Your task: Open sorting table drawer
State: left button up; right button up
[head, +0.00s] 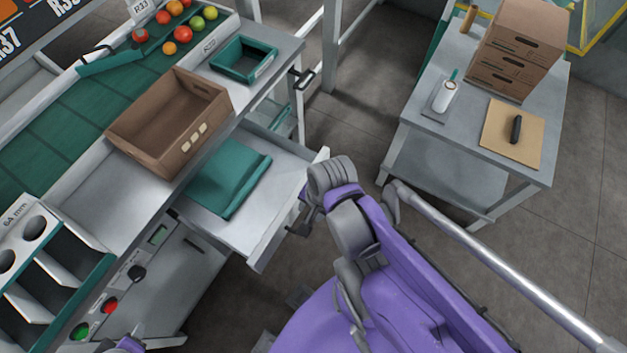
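The sorting table (95,195) fills the left side of the head view. Its drawer (235,235) is pulled out toward the right, with a folded teal cloth (232,178) lying in it. My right gripper (300,222) is at the outer side of the drawer front, where the handle would be. The wrist and the drawer front hide most of the fingers and the handle, so I cannot tell whether it is shut on the handle. Only a small purple piece of my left arm shows at the bottom left edge; its fingers are out of view.
Floor between the tables is clear.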

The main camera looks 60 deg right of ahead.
pick_arm(q)
jog(key=r, duration=0.1)
jog(key=w+r+p, duration=0.1)
jog(key=shift+r, duration=0.35)
pick_arm(e)
jog(key=r, duration=0.3)
jog(key=shift+s+r, duration=0.3)
jog(key=shift+s, duration=0.05)
